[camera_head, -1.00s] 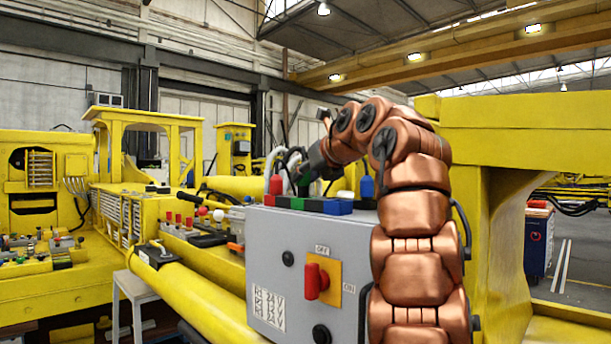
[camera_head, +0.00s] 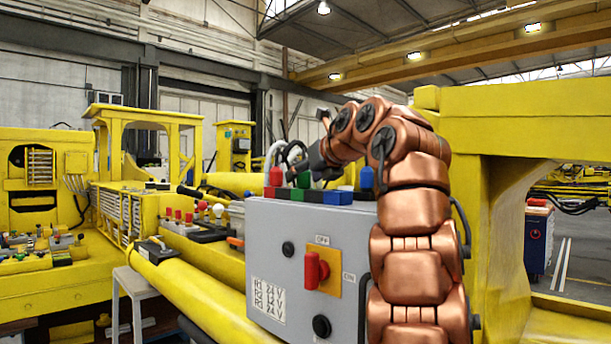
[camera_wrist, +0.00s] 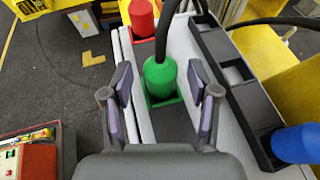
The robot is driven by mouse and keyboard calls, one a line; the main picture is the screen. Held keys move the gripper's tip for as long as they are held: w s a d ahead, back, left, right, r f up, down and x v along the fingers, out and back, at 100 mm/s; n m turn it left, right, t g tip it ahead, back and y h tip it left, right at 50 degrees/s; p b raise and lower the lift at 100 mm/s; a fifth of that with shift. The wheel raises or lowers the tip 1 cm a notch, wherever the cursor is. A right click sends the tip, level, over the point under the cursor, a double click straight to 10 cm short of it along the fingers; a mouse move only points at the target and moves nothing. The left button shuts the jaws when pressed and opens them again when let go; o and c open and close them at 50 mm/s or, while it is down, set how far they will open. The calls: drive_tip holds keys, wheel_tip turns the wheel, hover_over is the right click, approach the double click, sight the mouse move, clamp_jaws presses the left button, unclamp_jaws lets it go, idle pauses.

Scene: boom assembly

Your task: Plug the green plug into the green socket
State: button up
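The green plug (camera_wrist: 160,75) with its black cable stands at the green socket (camera_wrist: 167,102), a square green frame around its lower end in the wrist view. I cannot tell how deep it sits. In the head view the green plug (camera_head: 303,180) shows just above the green socket block (camera_head: 297,193) on top of the grey box. My gripper (camera_wrist: 164,92) is open. Its two fingers are on either side of the plug, with a gap on both sides.
A red plug (camera_wrist: 142,20) stands at a red socket beside the green one. A blue plug (camera_wrist: 300,143) is at the right. A black frame (camera_wrist: 235,80) lies between. The grey box (camera_head: 295,240) carries a red switch (camera_head: 314,270).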

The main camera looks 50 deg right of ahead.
drive_tip(key=shift+s, duration=0.1)
drive_tip(key=v, duration=0.7)
drive_tip(key=shift+s, duration=0.15)
drive_tip(key=shift+a, duration=0.1)
idle(0.8)
